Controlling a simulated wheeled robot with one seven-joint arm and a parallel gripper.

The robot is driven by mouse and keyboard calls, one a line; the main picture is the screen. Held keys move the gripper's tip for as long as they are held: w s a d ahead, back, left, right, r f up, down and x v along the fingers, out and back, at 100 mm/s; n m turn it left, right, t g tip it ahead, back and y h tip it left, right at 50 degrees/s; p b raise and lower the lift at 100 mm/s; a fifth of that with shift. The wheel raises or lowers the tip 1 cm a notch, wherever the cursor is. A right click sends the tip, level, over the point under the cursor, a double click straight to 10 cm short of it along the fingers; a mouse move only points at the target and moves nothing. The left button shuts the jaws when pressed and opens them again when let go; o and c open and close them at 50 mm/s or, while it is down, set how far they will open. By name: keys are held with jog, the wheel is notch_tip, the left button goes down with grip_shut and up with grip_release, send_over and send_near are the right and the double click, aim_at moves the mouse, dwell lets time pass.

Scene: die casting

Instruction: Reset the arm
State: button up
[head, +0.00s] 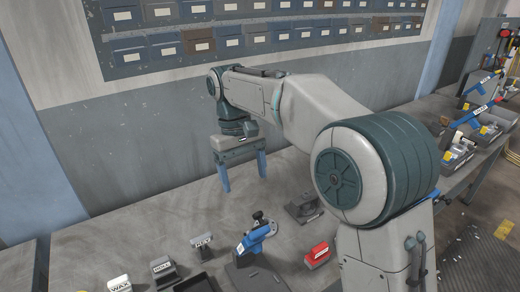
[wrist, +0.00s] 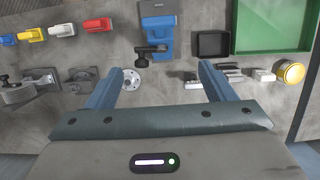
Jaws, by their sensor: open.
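My gripper (head: 244,176) hangs from my bent arm over the back part of the grey workbench (head: 130,232) in the head view. Its two blue fingers point down and are wide apart, with nothing between them. In the wrist view my gripper (wrist: 163,72) is also open and empty. A small round metal flange (wrist: 132,79) shows near the left fingertip there, on the surface below. I cannot tell the exact height of the fingertips above the bench.
A blue clamp fixture (head: 257,238), a red block (head: 318,254) and labelled dark blocks (head: 202,246) stand at the bench front. Wall bins (head: 180,45) hang behind.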

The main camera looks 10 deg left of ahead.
jog(key=s+d+r+m+t+y, duration=0.1)
jog(key=s+d+m+t, duration=0.15)
jog(key=d, duration=0.65)
jog(key=s+d+m+t+y, duration=0.1)
jog(key=s+d+m, duration=0.15)
jog(key=d, duration=0.65)
jog(key=s+d+f+m+t, duration=0.2)
jog(key=s+d+f, duration=0.4)
jog(key=s+d, duration=0.5)
jog(key=shift+m, duration=0.8)
